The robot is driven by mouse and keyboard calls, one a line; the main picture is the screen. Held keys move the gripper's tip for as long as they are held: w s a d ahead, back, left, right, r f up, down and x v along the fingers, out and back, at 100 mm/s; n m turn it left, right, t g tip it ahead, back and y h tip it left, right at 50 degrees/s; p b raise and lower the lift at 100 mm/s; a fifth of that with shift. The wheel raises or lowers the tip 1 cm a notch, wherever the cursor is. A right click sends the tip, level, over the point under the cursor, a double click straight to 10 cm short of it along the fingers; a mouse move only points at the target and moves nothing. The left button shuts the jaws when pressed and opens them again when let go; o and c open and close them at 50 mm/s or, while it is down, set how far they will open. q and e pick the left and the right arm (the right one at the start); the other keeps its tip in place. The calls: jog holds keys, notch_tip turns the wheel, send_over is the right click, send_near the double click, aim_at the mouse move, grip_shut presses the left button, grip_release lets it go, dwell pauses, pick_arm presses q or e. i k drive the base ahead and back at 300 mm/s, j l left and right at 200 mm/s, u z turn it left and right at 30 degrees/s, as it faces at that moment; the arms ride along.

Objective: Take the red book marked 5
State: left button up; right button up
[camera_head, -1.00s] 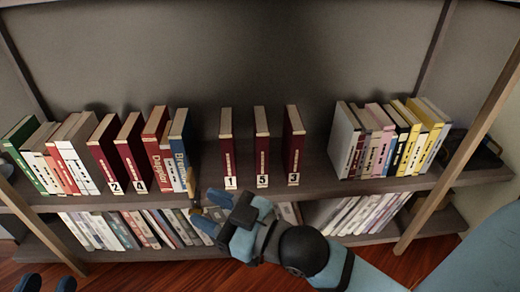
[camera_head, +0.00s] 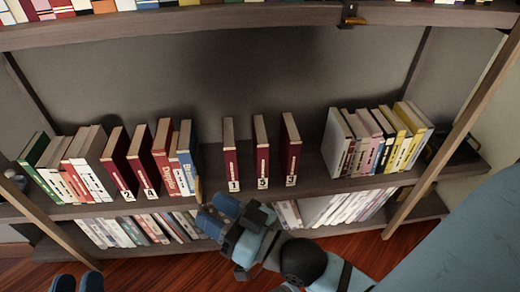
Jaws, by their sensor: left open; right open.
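The red book marked 5 (camera_head: 261,148) stands upright on the middle shelf, the central one of three spaced dark red books. The book marked 1 (camera_head: 230,152) is to its left and the book marked 3 (camera_head: 290,148) to its right, with gaps between them. My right gripper (camera_head: 212,214) is open and empty, in front of the shelf edge, below and left of book 5, touching no book.
A packed row with red books marked 2 (camera_head: 118,160) and 4 (camera_head: 142,158) stands at left. Another row (camera_head: 375,142) stands at right. The shelf board (camera_head: 310,180) has free room beside the three books. A lower shelf holds more books, and an upper shelf (camera_head: 200,20) crosses the top.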

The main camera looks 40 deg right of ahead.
aim_at(261, 142)
jog(key=i+j+z, duration=0.35)
jog(key=j, duration=0.25)
jog(key=i+j+z, duration=0.3)
jog(key=j+z, duration=0.4)
jog(key=j, duration=0.25)
jog(key=i, duration=0.05)
